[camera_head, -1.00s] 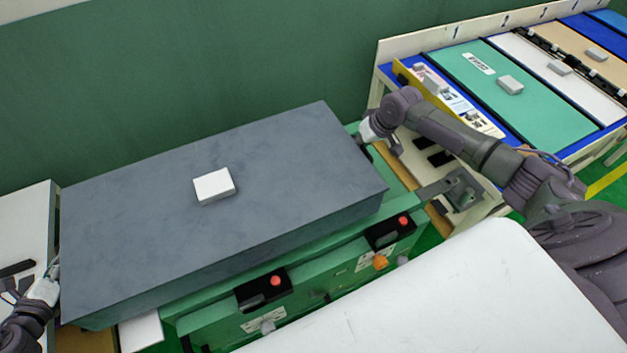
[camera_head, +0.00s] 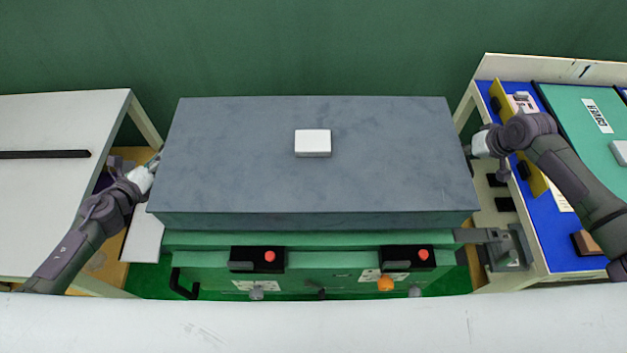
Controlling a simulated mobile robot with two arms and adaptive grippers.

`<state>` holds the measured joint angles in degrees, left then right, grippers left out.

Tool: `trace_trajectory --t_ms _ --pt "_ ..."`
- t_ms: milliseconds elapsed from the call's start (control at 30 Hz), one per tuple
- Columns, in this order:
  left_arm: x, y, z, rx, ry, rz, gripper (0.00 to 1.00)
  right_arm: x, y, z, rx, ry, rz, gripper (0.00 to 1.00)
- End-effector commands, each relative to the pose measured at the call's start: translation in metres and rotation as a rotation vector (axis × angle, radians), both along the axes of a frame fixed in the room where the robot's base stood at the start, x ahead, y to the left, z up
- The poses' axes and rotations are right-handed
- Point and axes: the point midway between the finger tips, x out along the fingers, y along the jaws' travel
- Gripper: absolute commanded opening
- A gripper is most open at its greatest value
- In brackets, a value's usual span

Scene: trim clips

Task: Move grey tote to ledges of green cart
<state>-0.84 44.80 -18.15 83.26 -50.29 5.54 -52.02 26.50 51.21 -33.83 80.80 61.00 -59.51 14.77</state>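The grey tote (camera_head: 240,160) is a long box with a flat top, lying crosswise over the green cart (camera_head: 325,268) in the middle of the head view. A white block (camera_head: 313,142) sits on its top. The tote covers the cart's ledges, so I cannot tell whether it rests on them or is held just above. My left gripper (camera_head: 152,163) is at the tote's left end. My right gripper (camera_head: 472,148) is at its right end. The fingers of both are small and partly hidden by the tote's ends, so their grip is unclear.
A white table (camera_head: 50,190) stands on the left. On the right is a blue-topped bench (camera_head: 545,215) with a green panel (camera_head: 590,130). The cart's front has black boxes with red buttons (camera_head: 269,255) and a grey bracket (camera_head: 485,236) at right. A green wall is close behind.

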Motion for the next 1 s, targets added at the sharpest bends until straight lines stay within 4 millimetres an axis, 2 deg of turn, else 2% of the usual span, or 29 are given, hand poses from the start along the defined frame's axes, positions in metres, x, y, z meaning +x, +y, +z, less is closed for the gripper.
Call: trace_trajectory --t_ms 367,1000 --pt "0.001 0.002 -0.007 0.001 -0.005 0.004 0.00 0.001 -0.002 -0.008 -0.002 -0.003 -0.003 0.00" --pt "0.001 0.002 -0.048 0.001 -0.005 0.004 0.00 0.001 -0.002 -0.048 -0.002 -0.003 -0.003 0.00"
